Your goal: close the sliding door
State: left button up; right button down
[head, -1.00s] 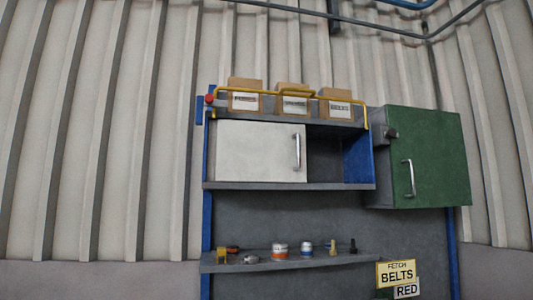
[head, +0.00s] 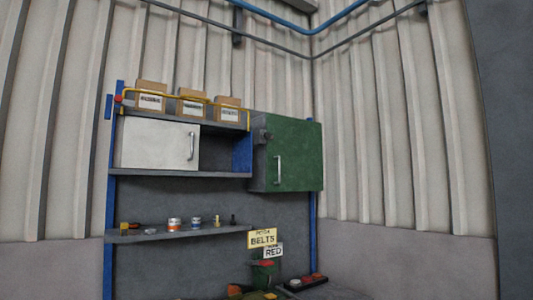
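The white sliding door (head: 152,145) with a silver vertical handle (head: 191,146) covers the left part of the upper shelf compartment (head: 215,150). The right part of the compartment is open, dark inside, with a blue side wall. A green cabinet (head: 292,158) with its own silver handle (head: 278,170) is mounted to the right, and its door looks shut. Neither of my grippers is in the head view.
Several cardboard boxes (head: 191,104) stand behind a yellow rail on top of the unit. Small cans and other items sit on a lower shelf (head: 150,237). Signs reading BELTS (head: 262,239) and RED (head: 273,251) stand below right. A dark surface (head: 482,100) fills the right edge.

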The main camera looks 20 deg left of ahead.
aim_at(148, 144)
jog(key=z, duration=0.15)
jog(key=k, duration=0.35)
jog(key=z, duration=0.45)
jog(key=i, duration=1.1)
jog(key=u, duration=1.05)
jog(key=i, duration=0.75)
jog(key=u, duration=0.95)
